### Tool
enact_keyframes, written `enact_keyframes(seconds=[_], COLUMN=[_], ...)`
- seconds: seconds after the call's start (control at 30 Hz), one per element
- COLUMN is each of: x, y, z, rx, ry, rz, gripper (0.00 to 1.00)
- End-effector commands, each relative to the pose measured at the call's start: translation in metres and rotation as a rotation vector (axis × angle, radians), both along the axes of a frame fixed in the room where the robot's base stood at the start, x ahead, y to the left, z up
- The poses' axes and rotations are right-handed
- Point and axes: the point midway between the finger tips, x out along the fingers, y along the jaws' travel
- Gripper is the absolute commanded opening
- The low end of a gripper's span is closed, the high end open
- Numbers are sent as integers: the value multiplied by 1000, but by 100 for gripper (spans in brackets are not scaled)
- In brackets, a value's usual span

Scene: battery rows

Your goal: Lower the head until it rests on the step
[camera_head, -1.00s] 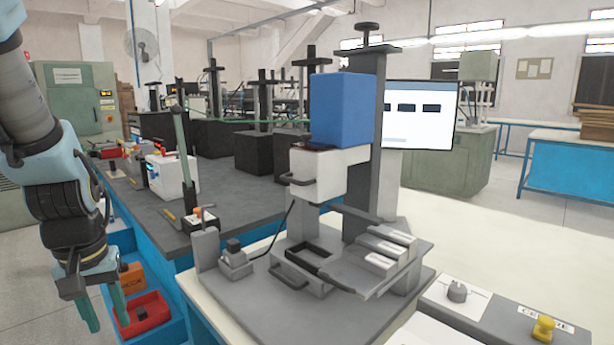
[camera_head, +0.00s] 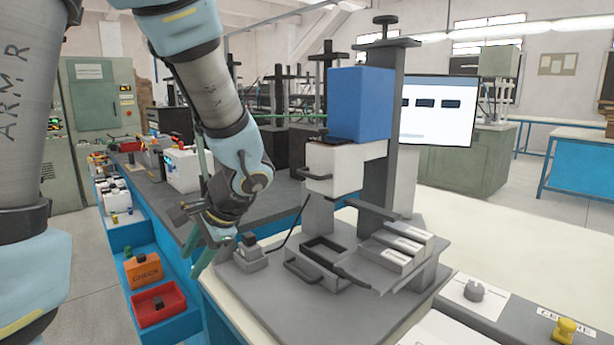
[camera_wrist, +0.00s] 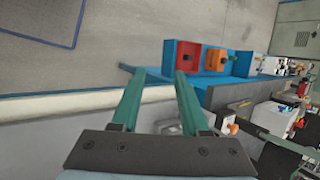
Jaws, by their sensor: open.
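The head is a white block (camera_head: 334,168) with a dark handle (camera_head: 315,174), topped by a blue block (camera_head: 360,104). It sits up on the dark column (camera_head: 383,142) of the press, clear above the base plate (camera_head: 283,308). Light stepped blocks (camera_head: 402,243) stand on the right of that base; I cannot tell for sure which one is the step. My gripper (camera_head: 200,258) is left of the press, apart from the head and its handle. In the wrist view my gripper (camera_wrist: 159,76) shows two green fingers spread apart with nothing between them.
A small switch box (camera_head: 251,256) stands at the left of the press base. A dark frame with a handle (camera_head: 303,272) juts from its front. A red bin (camera_head: 160,305) and an orange bin (camera_head: 143,270) stand below left.

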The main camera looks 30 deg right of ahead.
Motion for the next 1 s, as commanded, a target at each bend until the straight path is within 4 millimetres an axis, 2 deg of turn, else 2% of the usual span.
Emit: enact_keyframes(seconds=[0.03, 0.17, 0.27, 0.4, 0.53, 0.63, 0.77, 0.87, 1.0], x=[3, 12, 11, -4, -23, -35, -38, -29, -6], y=[-20, -71, -118, -184, -232, -253, -263, -264, -264], z=[7, 32, 54, 89, 115, 127, 133, 132, 128], rx=[48, 168, 244, 318, 352, 362, 367, 369, 371], ry=[-36, -161, -280, -458, -594, -660, -693, -695, -692], rz=[-91, -302, -461, -657, -783, -838, -863, -863, -860], gripper=[45, 45, 45, 45, 45, 45, 45, 45, 45])
